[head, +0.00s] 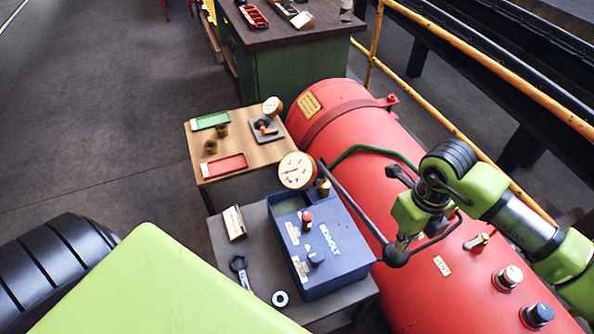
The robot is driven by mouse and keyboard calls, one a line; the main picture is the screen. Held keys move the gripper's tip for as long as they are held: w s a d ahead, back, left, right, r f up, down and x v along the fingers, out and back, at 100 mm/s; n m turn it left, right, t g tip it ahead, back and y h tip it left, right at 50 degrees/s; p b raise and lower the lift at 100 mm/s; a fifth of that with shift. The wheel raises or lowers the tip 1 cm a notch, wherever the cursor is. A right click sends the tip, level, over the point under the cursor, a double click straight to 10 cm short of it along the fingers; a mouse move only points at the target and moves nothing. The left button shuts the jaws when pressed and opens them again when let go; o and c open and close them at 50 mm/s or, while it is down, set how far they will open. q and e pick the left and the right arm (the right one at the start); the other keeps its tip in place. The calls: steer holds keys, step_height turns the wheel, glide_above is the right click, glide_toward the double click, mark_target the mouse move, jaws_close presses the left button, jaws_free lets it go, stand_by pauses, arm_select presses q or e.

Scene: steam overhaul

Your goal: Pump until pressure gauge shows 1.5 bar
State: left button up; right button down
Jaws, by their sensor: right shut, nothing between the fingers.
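A blue pump box (345,262) with white lettering stands on a small grey table. A round, pale pressure gauge (297,170) sits at its back; its needle and figures are too small to read. A dark lever (356,205) slants from beside the gauge down to the right. My right gripper (399,246) is shut and empty at the lever's lower end; I cannot tell whether it touches the lever. My left gripper is not in view.
A red tank (345,115) lies behind and right of the pump. A wrench (240,268), a washer (280,298) and a small card (234,222) lie on the grey table (262,262). A wooden table (240,140) holds green and red trays. Floor at left is clear.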

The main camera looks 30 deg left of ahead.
steer(key=shift+f+b, duration=7.95)
steer(key=shift+f, duration=0.55)
step_height(320, 180, up, 17)
steer(key=p, duration=0.8)
steer(key=shift+f+b, duration=1.15)
steer(key=shift+b, duration=0.05)
step_height(320, 180, down, 15)
steer(key=b, duration=1.3)
step_height(320, 180, up, 17)
steer(key=p, duration=0.8)
steer(key=shift+r, duration=0.1)
